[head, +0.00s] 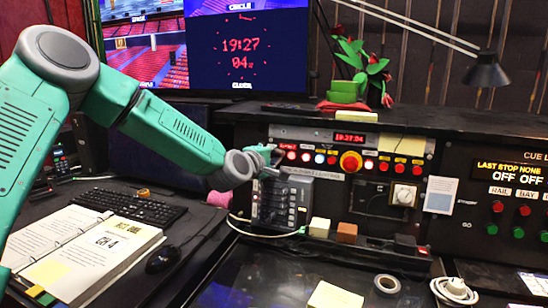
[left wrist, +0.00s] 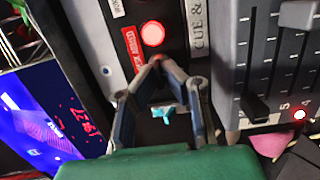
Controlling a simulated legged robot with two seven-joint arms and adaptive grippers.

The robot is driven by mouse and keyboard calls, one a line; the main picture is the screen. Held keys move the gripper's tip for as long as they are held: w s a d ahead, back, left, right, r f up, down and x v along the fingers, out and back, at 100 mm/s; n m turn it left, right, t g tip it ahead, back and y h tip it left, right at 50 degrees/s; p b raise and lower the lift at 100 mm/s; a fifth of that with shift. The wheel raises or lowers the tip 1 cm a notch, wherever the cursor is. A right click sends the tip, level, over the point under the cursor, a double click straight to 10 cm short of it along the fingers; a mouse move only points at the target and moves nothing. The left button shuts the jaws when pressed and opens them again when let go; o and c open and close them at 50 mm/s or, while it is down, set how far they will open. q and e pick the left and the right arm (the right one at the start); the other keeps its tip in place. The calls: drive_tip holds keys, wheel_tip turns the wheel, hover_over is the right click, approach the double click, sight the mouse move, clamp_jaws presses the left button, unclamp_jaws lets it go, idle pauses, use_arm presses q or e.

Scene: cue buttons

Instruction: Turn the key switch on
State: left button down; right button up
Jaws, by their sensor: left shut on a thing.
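My left gripper (head: 274,162) reaches in from the left to the left end of the button panel. In the left wrist view its two fingers close in to a point (left wrist: 158,64) at the panel face, just below a lit red lamp (left wrist: 153,34) and beside a red label (left wrist: 133,47). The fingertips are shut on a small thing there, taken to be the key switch. The fingers hide nearly all of it, so its turn angle cannot be told. My right gripper is in neither view.
A row of lit buttons with a red emergency knob (head: 351,162) runs right of my gripper. A fader box (head: 282,203) stands just below it; its sliders (left wrist: 262,75) show close by at right. An open binder (head: 85,252) and keyboard (head: 140,208) lie on the desk.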

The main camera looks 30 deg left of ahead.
use_arm(q)
drive_tip(key=shift+s+d+f, duration=0.1)
drive_tip(key=shift+d+f, duration=0.2)
drive_tip(key=shift+d, duration=0.05)
drive_tip(key=c, duration=1.7)
unclamp_jaws()
drive_tip(key=shift+d+r, duration=0.25)
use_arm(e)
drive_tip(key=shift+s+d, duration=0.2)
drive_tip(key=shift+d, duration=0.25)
use_arm(q)
drive_tip(key=s, duration=0.4)
drive_tip(key=s+r, duration=0.1)
drive_tip(key=s, duration=0.2)
drive_tip(key=s+d, duration=0.1)
drive_tip(key=s, duration=0.3)
drive_tip(key=shift+s+r, duration=0.35)
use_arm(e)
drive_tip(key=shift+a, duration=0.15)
use_arm(q)
drive_tip(key=shift+a, duration=0.2)
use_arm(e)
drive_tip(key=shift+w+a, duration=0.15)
